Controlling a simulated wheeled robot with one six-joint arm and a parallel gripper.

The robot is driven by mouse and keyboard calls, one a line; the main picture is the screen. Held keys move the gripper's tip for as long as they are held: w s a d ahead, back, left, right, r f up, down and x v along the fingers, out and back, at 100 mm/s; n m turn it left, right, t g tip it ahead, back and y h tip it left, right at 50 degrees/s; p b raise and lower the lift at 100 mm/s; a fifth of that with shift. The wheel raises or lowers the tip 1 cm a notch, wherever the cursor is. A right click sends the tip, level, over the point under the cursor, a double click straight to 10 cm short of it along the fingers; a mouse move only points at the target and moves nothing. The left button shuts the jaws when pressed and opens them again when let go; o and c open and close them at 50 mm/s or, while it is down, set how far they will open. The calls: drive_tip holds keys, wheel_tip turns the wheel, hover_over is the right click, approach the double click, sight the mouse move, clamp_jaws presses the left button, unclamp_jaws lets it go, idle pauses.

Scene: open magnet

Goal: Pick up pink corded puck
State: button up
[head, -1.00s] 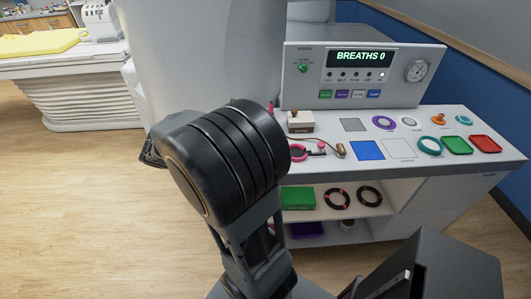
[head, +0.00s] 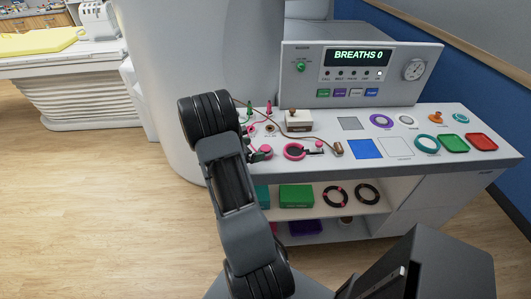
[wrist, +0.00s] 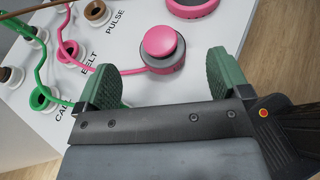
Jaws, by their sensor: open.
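The pink corded puck (wrist: 160,42) stands on the white counter in the wrist view, with a pink knob on a darker round base. Its pink cord runs left to a pink plug by the BELT label. My gripper (wrist: 160,72) is open, with one green-padded finger left of the puck and one right. The puck lies between and just beyond the fingertips, and nothing is held. In the head view the puck (head: 265,150) shows beside my arm, which hides most of my gripper.
A pink ring (wrist: 193,6) lies close beyond the puck. Green and brown plugs and cords are on the left. The counter (head: 355,125) also holds a white block with a knob (head: 298,122), a blue square (head: 365,149) and red and green trays. A display console (head: 360,75) stands behind.

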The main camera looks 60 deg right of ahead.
sight(266, 147)
drive_tip(key=shift+p+x, duration=0.7)
drive_tip(key=shift+x, duration=2.45)
drive_tip(key=c, duration=1.1)
drive_tip(key=shift+r, duration=0.1)
